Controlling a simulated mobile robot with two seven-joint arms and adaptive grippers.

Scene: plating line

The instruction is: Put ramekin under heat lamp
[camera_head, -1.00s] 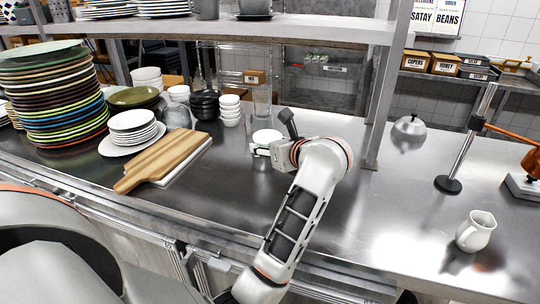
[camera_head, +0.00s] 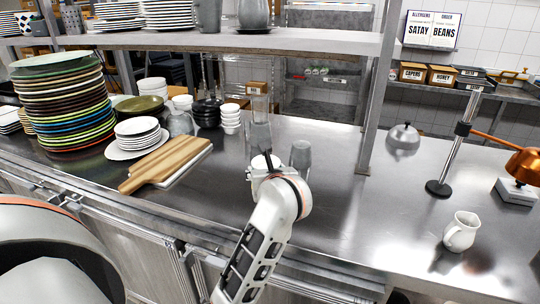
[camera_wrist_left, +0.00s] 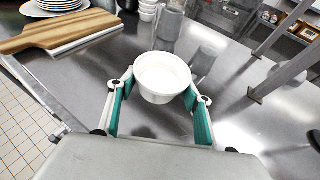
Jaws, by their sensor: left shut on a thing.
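The white ramekin (camera_wrist_left: 162,76) is between the fingers of my left gripper (camera_wrist_left: 160,95) in the left wrist view. The green finger pads lie against its sides, and its open top shows, empty. In the head view my left gripper (camera_head: 262,169) is over the counter, left of its middle. The ramekin (camera_head: 262,161) is partly hidden there behind the gripper. My right gripper is not in view.
Glasses (camera_head: 300,155) stand just beyond the left gripper. A shelf post (camera_head: 372,110) rises between the gripper and the lamp. A white jug (camera_head: 461,232) stands at the front right. Cutting boards (camera_head: 165,163) and plate stacks are at left. The middle-right counter is mostly clear.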

